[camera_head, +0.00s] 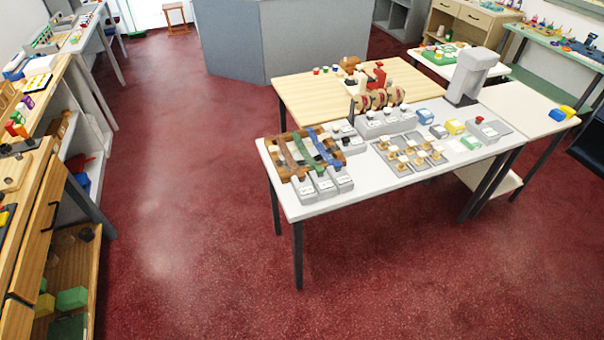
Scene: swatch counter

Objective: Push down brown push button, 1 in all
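Neither of my grippers is in view. A white table (375,188) stands a little right of centre, some way off across the floor. Several light grey boxes with pale tops (324,184) stand at its front left edge. Several small tan-brown pieces (404,165) sit on grey plates near the middle of the table. A grey box with a red button (480,121) is at the right. I cannot tell which of these, if any, is the brown push button; they are too small.
A wooden rack with coloured strips (303,155) lies on the table's left part. A grey stand (472,76) rises at its back right. A wood-topped table (300,88) adjoins behind. Wooden shelving (32,210) lines the left. The red floor (185,215) between is clear.

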